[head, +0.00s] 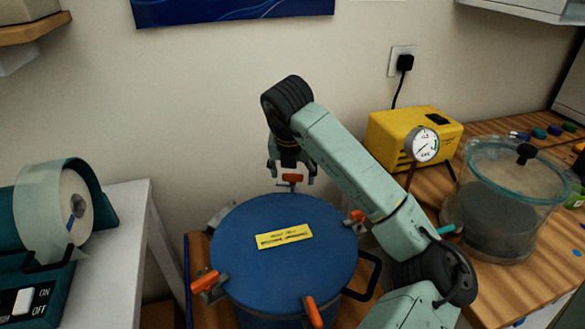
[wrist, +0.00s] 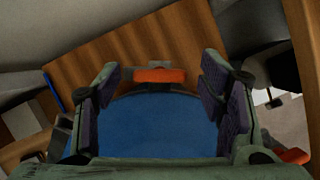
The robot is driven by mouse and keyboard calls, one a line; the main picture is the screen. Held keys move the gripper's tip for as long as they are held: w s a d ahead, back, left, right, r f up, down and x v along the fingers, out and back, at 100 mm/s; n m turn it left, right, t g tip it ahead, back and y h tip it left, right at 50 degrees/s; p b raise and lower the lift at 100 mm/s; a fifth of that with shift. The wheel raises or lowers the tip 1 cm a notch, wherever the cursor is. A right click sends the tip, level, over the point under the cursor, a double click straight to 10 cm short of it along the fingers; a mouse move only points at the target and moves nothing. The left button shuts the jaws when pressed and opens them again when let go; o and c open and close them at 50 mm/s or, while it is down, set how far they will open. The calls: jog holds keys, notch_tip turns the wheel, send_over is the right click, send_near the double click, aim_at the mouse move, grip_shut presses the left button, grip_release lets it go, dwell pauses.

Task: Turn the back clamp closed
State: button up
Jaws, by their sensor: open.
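A blue round pot with a flat blue lid (head: 285,268) stands on a wooden surface. The back clamp (head: 292,179) has an orange handle and sits at the lid's far edge. In the wrist view the back clamp's orange handle (wrist: 160,76) lies crosswise at the rim, between my fingers and a little beyond them. My gripper (head: 291,175) is open around the back clamp from above, with one finger on each side, and appears not to touch it. Other orange-handled clamps sit at the left (head: 206,281), front (head: 313,311) and right (head: 356,216) of the lid.
A yellow pump (head: 413,135) with a gauge (head: 422,144) and a clear lidded chamber (head: 510,190) stand on the wooden bench at right. The wall is close behind the pot.

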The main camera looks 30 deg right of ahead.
jog(key=shift+c, duration=0.3)
jog(key=c, duration=1.1)
